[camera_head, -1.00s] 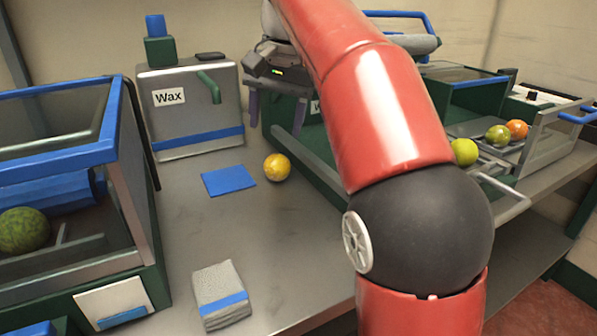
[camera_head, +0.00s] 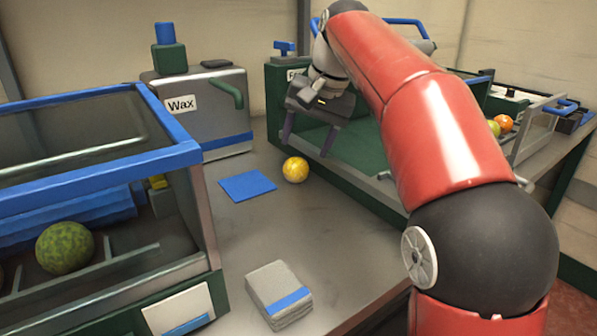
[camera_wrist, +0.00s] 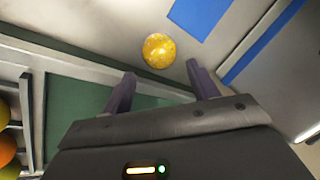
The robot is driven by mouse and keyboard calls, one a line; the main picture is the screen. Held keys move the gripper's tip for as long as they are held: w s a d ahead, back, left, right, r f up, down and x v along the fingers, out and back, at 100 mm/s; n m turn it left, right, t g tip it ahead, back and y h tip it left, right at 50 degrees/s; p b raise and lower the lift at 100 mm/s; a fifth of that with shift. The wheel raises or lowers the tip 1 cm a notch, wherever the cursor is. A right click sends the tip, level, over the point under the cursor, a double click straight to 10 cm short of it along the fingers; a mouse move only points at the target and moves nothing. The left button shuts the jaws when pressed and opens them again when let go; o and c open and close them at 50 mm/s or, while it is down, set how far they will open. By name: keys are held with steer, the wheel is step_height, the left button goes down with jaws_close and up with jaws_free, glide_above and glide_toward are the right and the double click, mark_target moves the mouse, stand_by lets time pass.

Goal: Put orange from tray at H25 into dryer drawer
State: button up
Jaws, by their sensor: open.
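A yellow-orange fruit (camera_head: 295,170) rests on the metal table just right of a blue mat. It also shows in the wrist view (camera_wrist: 158,50), beyond the fingertips and roughly centred between them. My gripper (camera_head: 309,138) is open and empty, with its two fingers apart above and behind the fruit in the head view, in front of a green bin; the fingers also show in the wrist view (camera_wrist: 162,82). At the right, an orange fruit (camera_head: 504,123) and a yellow-green fruit (camera_head: 493,128) sit behind a clear-sided metal drawer (camera_head: 535,130). No H25 mark is readable.
A blue-framed machine (camera_head: 110,165) at left holds a green fruit (camera_head: 65,248). A Wax box (camera_head: 215,135) stands at the back. The blue mat (camera_head: 247,186) and a grey cloth stack (camera_head: 280,290) lie on the table. The green bin (camera_head: 375,190) stands right of centre; bare table lies between.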

mark_target(300, 159)
steer(key=x, duration=0.3)
steer(key=b+x, duration=0.1)
steer(key=x, duration=0.1)
steer(key=shift+s+a+f, duration=0.15)
steer(key=shift+s+f, duration=0.05)
steer(key=shift+f, duration=0.15)
steer(key=c, duration=0.9)
steer(key=shift+o, duration=0.2)
steer(key=shift+r, duration=0.2)
